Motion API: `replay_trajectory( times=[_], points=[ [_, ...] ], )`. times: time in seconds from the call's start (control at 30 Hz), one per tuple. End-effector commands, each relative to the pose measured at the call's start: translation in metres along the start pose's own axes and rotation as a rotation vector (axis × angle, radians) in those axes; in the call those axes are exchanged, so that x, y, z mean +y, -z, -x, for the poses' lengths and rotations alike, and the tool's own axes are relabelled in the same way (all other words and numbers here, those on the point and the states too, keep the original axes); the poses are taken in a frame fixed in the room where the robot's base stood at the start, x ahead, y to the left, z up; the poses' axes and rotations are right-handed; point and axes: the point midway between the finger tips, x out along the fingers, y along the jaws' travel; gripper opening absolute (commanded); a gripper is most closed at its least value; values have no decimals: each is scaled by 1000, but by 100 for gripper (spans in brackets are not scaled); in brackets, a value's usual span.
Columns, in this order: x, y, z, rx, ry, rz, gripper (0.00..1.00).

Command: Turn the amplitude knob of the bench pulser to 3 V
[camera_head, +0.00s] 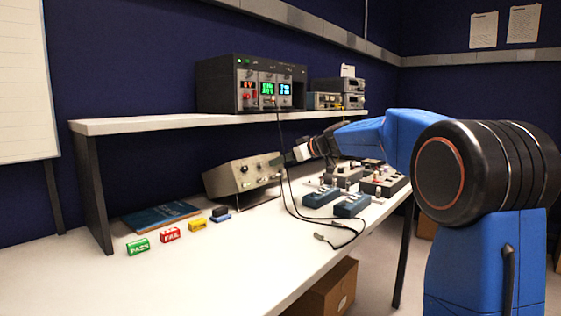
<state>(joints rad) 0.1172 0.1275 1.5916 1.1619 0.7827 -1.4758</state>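A beige box-shaped instrument (228,184), which looks like the bench pulser, sits on the bench under the shelf, towards the back. Small knobs or sockets show on its front panel, but labels and the knob setting are too small to read. My blue arm reaches in from the right. My gripper (279,160) is at the right end of the beige box, with its fingertips pointing left towards it. It overlaps the box's edge in this view, and I cannot tell whether they touch. The finger gap is too small to make out.
A power supply (225,86) with lit displays stands on the shelf (150,124). Black cables (287,190) hang from it near my gripper. Two blue boxes (351,206) lie at right. The front bench is clear.

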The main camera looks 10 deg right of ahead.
Motion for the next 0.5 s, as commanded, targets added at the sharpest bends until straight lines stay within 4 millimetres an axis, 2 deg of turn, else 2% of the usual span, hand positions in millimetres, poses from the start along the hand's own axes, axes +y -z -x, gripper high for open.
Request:
replay_trajectory(
  times=[0.33, 0.37, 0.4, 0.5],
  points=[
    [0, 0, -3, 1, 0, 0, 35],
    [0, 0, -3, 1, 0, 0, 30],
    [0, 0, -3, 1, 0, 0, 20],
    [0, 0, -3, 1, 0, 0, 0]
  ],
)
